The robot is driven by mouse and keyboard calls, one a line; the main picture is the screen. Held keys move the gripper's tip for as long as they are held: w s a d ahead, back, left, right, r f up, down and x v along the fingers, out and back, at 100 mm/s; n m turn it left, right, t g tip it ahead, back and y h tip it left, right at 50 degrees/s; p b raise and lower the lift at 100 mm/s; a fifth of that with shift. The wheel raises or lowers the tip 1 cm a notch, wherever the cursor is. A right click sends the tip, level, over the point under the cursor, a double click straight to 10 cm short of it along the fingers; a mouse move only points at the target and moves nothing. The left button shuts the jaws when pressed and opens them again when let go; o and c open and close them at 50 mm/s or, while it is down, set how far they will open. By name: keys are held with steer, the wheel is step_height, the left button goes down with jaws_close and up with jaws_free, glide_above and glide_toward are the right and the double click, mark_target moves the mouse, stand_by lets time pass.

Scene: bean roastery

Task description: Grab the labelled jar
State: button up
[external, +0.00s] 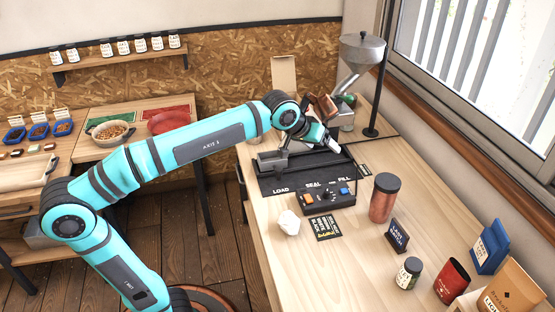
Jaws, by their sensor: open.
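A small jar with a dark lid and a pale label (409,273) stands upright near the front right of the wooden bench. Several more small jars with dark lids and white labels (123,46) stand in a row on the wall shelf at the upper left. My gripper (308,150) is over the black sealing station at the back of the bench, far behind and left of the jar on the bench. It is open, and I see nothing held between its fingers. The station's dark parts make its fingertips hard to make out.
The black station (318,203) has LOAD, SEAL and FILL markings. A white crumpled lump (288,222) lies left. The front-left bench is clear.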

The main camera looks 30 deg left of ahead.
steer(key=d+f+g, duration=0.1)
steer(key=d+g, duration=0.2)
steer(key=d, duration=0.8)
steer(key=m+g+y, duration=0.1)
steer(key=g+y, duration=0.3)
glide_above(414, 264)
step_height(414, 264, down, 6)
step_height(414, 264, down, 17)
steer(key=shift+f, duration=0.2)
steer(key=c, duration=1.2)
steer(key=shift+r, duration=0.15)
